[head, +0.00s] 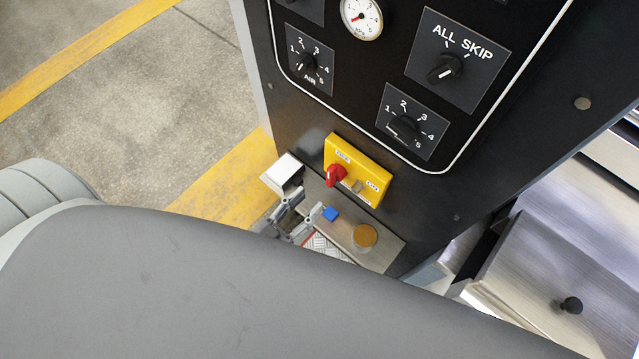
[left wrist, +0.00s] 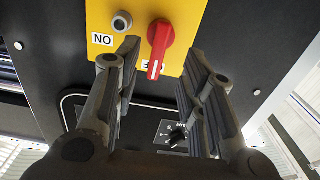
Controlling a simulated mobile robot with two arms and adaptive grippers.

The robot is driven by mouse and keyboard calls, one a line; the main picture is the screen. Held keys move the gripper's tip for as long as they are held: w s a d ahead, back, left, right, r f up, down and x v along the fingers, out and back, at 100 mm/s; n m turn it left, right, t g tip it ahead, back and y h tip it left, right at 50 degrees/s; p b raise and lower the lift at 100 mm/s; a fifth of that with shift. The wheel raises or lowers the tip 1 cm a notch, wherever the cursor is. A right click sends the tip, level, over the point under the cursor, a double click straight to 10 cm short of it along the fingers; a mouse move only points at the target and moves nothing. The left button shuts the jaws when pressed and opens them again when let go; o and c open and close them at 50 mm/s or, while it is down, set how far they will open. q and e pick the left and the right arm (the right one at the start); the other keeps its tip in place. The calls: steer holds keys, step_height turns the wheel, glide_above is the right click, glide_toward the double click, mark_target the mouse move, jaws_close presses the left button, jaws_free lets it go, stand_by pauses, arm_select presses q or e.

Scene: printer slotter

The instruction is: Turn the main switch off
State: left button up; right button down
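The main switch is a red handle (head: 336,176) on a yellow plate (head: 375,172) low on the black panel. In the left wrist view the red handle (left wrist: 164,45) hangs near-vertical in the picture, its tip partly over a label too covered to read surely. The ON label (left wrist: 103,40) is left of it on the plate (left wrist: 185,15). My left gripper (left wrist: 162,62) is open and empty, one finger on either side of the handle in the picture; I see no contact. In the head view my left gripper (head: 300,216) is just below-left of the plate, partly hidden by my arm. My right gripper is not in view.
Above the switch are the ALL SKIP dial (head: 445,69), the AIR dial (head: 308,62), another numbered dial (head: 406,124) and a gauge (head: 361,18). A metal box with a black knob (head: 571,306) stands at right. Floor with yellow stripes lies open at left.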

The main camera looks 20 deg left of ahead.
arm_select(q)
steer(key=shift+v, duration=2.2)
steer(key=s+a+f+g+y, duration=0.2)
steer(key=f+g, duration=0.2)
steer(key=f, duration=0.7)
steer(key=s+a+f+g+y, duration=0.2)
steer(key=f+g, duration=0.1)
steer(key=f, duration=0.9)
steer(key=s+a+f+n+g+y, duration=0.1)
steer(key=s+a+f+g+y, duration=0.1)
steer(key=s+f+g, duration=0.6)
steer(key=s+a+f, duration=0.1)
steer(key=s+f, duration=0.5)
steer(key=s, duration=0.2)
steer(key=shift+s+f+g, duration=0.2)
steer(key=shift+g, duration=0.2)
steer(key=shift+a, duration=0.15)
